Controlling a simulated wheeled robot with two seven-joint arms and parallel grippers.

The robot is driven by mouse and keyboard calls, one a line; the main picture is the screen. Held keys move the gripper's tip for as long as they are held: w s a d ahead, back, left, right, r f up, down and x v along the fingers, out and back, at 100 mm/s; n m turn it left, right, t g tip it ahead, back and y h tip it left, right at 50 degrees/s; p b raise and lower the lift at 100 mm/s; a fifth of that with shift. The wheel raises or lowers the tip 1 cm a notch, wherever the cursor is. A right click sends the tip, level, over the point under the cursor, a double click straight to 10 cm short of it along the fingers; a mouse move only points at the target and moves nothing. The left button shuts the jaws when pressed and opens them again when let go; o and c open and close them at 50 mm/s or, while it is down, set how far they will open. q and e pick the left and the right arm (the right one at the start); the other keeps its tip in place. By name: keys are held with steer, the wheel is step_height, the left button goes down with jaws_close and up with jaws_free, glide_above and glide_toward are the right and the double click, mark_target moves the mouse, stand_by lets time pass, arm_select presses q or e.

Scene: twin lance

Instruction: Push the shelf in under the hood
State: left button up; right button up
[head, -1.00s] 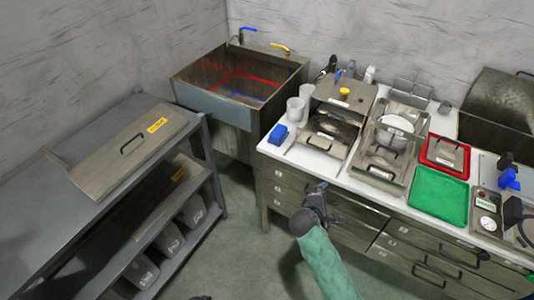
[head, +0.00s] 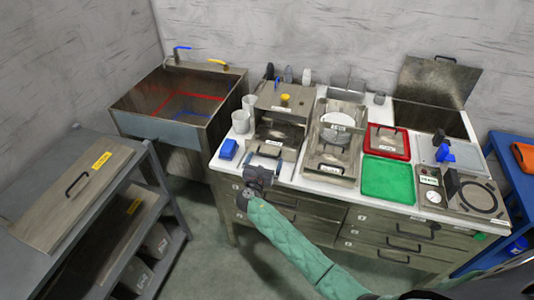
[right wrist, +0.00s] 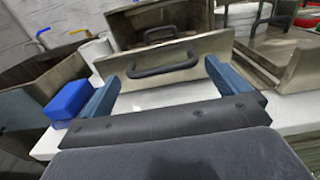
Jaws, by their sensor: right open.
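The hood (head: 281,97) is a metal box with a yellow knob on top, standing on the left part of the white counter. Below its front edge the metal shelf (head: 273,145) sticks out toward me, with a pale label on it. In the right wrist view the sloped metal front of the shelf (right wrist: 205,55) with its dark bar handle (right wrist: 163,65) fills the middle. My right gripper (head: 264,162) is open at the counter's front edge, just in front of the shelf. Its two blue fingers (right wrist: 160,88) are apart with nothing held between them. My left gripper is out of view.
A blue block (head: 228,149) and white cups (head: 241,121) stand left of the hood. A metal rack (head: 328,171) with dishes stands close on its right, then a red tray (head: 405,153) and a green tray (head: 388,195). Drawers are below the counter.

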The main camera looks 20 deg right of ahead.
mark_target(267, 155)
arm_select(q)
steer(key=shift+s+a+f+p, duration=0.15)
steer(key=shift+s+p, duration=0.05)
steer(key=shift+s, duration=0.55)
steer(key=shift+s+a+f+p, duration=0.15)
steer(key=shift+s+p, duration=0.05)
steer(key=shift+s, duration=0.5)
arm_select(e)
steer(key=shift+x, duration=1.55)
steer(key=c, duration=1.1)
steer(key=shift+w+d, duration=0.15)
steer(key=shift+d, duration=0.05)
steer(key=b+x, duration=0.2)
steer(key=x, duration=0.5)
steer(key=shift+w+d+f, duration=0.1)
steer(key=shift+w+f, duration=0.05)
steer(key=shift+w, duration=0.05)
steer(key=b+x, duration=0.2)
steer(key=x, duration=0.3)
steer(key=shift+w+d, duration=0.2)
steer(key=shift+w, duration=0.1)
steer(key=shift+w+d, duration=0.15)
steer(key=shift+w, duration=0.05)
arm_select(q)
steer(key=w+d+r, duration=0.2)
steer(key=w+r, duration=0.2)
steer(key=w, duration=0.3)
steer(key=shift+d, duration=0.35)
arm_select(e)
steer(key=shift+r, duration=0.3)
